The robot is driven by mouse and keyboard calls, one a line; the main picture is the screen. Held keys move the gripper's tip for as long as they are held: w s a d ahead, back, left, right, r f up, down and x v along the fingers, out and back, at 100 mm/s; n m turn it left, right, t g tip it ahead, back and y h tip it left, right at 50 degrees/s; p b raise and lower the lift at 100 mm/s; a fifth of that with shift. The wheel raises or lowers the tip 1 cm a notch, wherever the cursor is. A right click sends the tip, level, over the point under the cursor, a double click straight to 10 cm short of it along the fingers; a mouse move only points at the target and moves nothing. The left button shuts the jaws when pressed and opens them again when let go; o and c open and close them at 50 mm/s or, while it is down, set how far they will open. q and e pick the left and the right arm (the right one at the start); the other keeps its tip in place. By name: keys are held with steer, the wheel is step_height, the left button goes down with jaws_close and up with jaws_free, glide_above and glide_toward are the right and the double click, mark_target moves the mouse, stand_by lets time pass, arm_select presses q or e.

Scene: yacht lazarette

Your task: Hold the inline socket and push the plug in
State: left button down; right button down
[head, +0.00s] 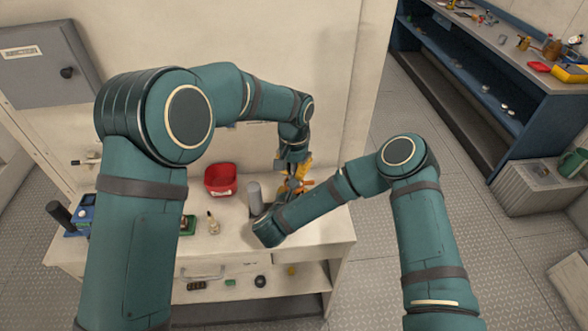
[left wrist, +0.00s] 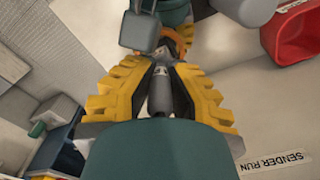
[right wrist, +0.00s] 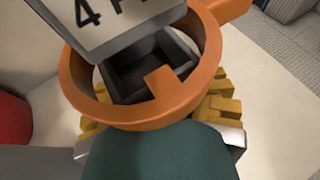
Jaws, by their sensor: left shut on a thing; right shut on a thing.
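My left gripper (head: 297,166) is over the bench, its yellow fingers shut on a dark grey plug (left wrist: 158,94) in the left wrist view. The inline socket has an orange ring (right wrist: 88,97) around a dark square opening (right wrist: 150,76); a grey block with partly cut-off "4 P" lettering (right wrist: 110,22) overlaps the ring. My right gripper (right wrist: 160,112) is shut on the socket; its yellow fingers are mostly hidden behind it. The orange ring (left wrist: 178,43) also shows just beyond the plug in the left wrist view. I cannot tell whether plug and socket touch.
A red bin (head: 220,179) stands left of the grippers, with a grey cylinder (head: 254,195) closer to them. A small bottle (head: 212,223) stands near the bench's front. A grey wall cabinet (head: 45,62) is at left. A blue workbench (head: 500,110) stands across the floor.

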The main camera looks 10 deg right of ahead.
arm_select(q)
steer(key=shift+f, duration=1.75)
steer(key=c, duration=1)
jaws_free()
arm_select(e)
steer(key=shift+r, duration=0.1)
arm_select(q)
step_height(320, 180, up, 12)
arm_select(e)
steer(key=shift+c, duration=2.2)
jaws_free()
